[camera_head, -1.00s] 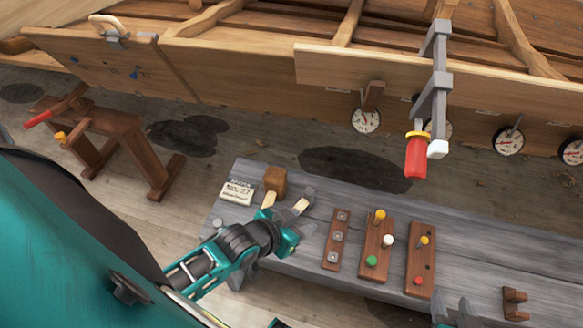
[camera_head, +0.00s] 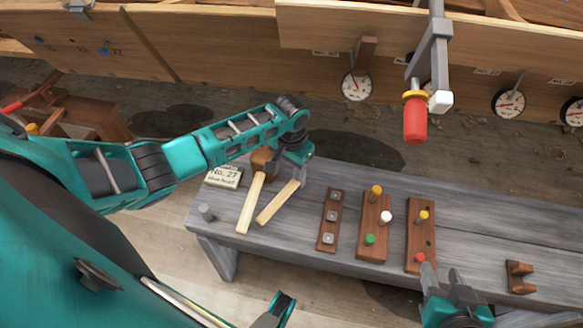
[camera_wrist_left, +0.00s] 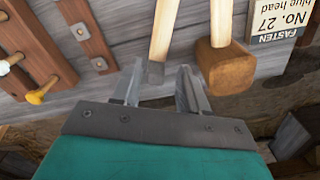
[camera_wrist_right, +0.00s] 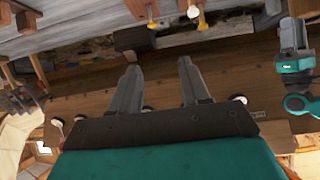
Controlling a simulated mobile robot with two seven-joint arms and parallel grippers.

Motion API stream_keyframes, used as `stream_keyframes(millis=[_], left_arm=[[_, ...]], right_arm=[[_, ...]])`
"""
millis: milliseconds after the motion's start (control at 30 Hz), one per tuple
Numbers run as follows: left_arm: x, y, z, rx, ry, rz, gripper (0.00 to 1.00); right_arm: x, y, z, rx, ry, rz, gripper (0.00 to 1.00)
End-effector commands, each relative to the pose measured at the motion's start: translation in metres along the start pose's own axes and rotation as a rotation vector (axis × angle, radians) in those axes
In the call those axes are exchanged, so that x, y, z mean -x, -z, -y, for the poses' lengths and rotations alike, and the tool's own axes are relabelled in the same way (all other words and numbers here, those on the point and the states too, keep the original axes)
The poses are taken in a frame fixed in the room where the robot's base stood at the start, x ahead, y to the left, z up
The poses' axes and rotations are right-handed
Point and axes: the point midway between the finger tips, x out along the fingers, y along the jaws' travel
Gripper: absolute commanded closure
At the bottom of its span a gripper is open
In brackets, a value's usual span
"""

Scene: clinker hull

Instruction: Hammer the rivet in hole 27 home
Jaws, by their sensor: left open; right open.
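The blue rivets show as small blue spots (camera_head: 105,50) on the hull plank (camera_head: 220,60); I cannot tell which is hole 27. A card (camera_head: 224,177) reading No. 27 lies on the bench; in the left wrist view the card (camera_wrist_left: 292,20) also reads "blue head". A metal-headed hammer with a pale handle (camera_head: 278,203) lies next to a wooden mallet with a brown block head (camera_head: 262,160). My left gripper (camera_wrist_left: 163,90) is open, its fingers near the hammer's metal head (camera_wrist_left: 155,72). My right gripper (camera_head: 442,277) is open and empty at the bench's front edge.
The grey bench (camera_head: 480,215) holds a washer strip (camera_head: 329,220) and two boards (camera_head: 375,226) (camera_head: 420,236) of coloured pegs. A red-handled clamp (camera_head: 415,120) hangs from the hull, beside dials (camera_head: 356,86). A sawhorse (camera_head: 85,105) stands left.

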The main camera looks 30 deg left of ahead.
Motion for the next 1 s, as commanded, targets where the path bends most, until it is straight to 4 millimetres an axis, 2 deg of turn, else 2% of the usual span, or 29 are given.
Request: stream_keyframes(millis=[167, 400, 533, 700, 1000], left_arm=[[-0.010, 0.000, 0.000, 0.000, 0.000, 0.003, 0.56], [-0.036, -0.001, 0.000, -0.002, 0.000, 0.002, 0.56], [-0.049, 0.000, -0.001, -0.002, 0.000, 0.000, 0.56], [-0.067, 0.000, 0.000, -0.002, 0.001, 0.000, 0.56], [-0.088, 0.000, -0.001, -0.001, -0.001, 0.000, 0.56]], right_arm=[[-0.006, -0.006, 0.001, 0.002, 0.005, -0.002, 0.54], [-0.021, -0.023, 0.008, -0.003, 0.023, 0.004, 0.54], [-0.028, -0.026, 0.010, -0.003, 0.028, -0.010, 0.54], [-0.040, -0.044, 0.009, -0.003, 0.027, -0.010, 0.54], [-0.042, -0.050, 0.008, -0.006, 0.024, -0.003, 0.54]])
